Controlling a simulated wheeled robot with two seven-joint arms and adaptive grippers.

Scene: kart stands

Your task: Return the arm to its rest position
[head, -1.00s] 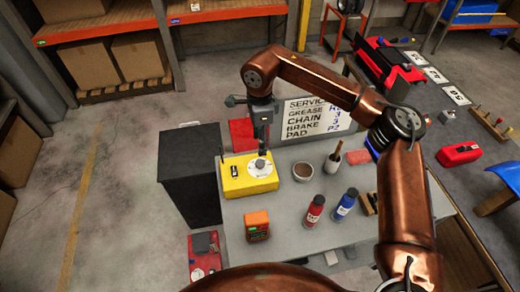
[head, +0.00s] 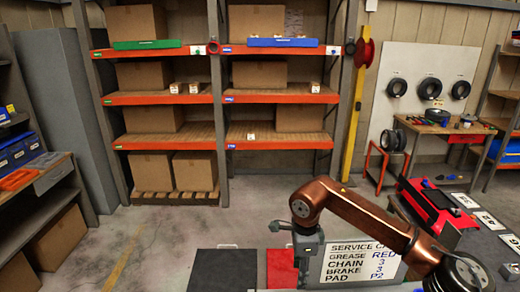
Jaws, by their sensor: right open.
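My copper-coloured right arm comes in from the lower right of the head view, bent at the elbow. Its grey gripper (head: 306,268) hangs down at the bottom edge, in front of the left edge of the white service card (head: 352,263). The lower end of the gripper is at or beyond the frame edge. I see nothing held in it. My left arm and gripper are not in view.
A dark cabinet top (head: 222,271) and a red item (head: 282,268) lie left of the gripper. A shelf rack with cardboard boxes (head: 257,74) stands behind. A red toolbox (head: 436,208) is at right. Floor (head: 240,222) is clear before the rack.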

